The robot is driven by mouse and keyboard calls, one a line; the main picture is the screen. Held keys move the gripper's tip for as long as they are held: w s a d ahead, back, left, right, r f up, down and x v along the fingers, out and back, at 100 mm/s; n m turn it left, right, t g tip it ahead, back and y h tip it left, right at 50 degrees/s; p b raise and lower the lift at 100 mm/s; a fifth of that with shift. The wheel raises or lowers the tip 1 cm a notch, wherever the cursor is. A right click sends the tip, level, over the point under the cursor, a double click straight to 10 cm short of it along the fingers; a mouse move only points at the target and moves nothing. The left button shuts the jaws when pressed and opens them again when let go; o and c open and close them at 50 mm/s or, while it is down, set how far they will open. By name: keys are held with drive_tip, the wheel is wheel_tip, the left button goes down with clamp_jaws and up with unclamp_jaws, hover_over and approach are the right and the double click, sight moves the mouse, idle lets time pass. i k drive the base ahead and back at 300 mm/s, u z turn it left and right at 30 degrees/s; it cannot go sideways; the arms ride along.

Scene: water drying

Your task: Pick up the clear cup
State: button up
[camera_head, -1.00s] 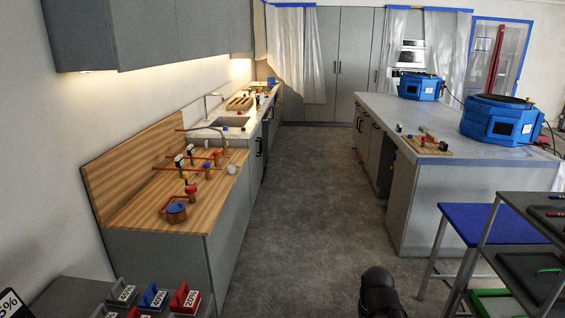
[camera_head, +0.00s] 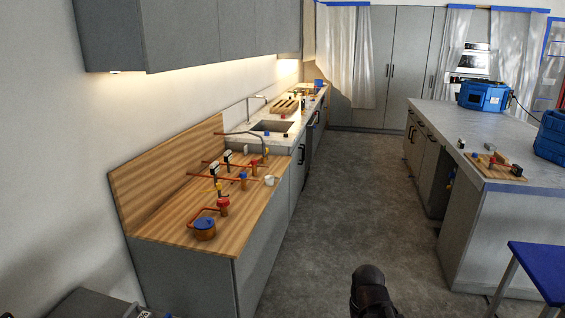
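A small pale cup (camera_head: 271,180) stands on the wooden counter (camera_head: 222,221) at left, near its front edge. It looks whitish; at this size I cannot tell whether it is clear. It is beside copper pipes with red and blue valve parts. A dark, rounded part of my arm shows at the bottom, over the floor and well apart from the cup. My gripper's fingers are not visible.
A sink (camera_head: 272,126) lies beyond the wooden counter. A grey island (camera_head: 515,225) with blue machines (camera_head: 484,95) stands at right, and a blue-topped stool (camera_head: 543,270) in front of it. The floor aisle (camera_head: 350,200) between is clear. Grey cabinets hang above the counter.

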sight(270, 181)
drive_tip(key=u, duration=0.35)
drive_tip(key=i, duration=1.05)
drive_tip(key=u, duration=0.3)
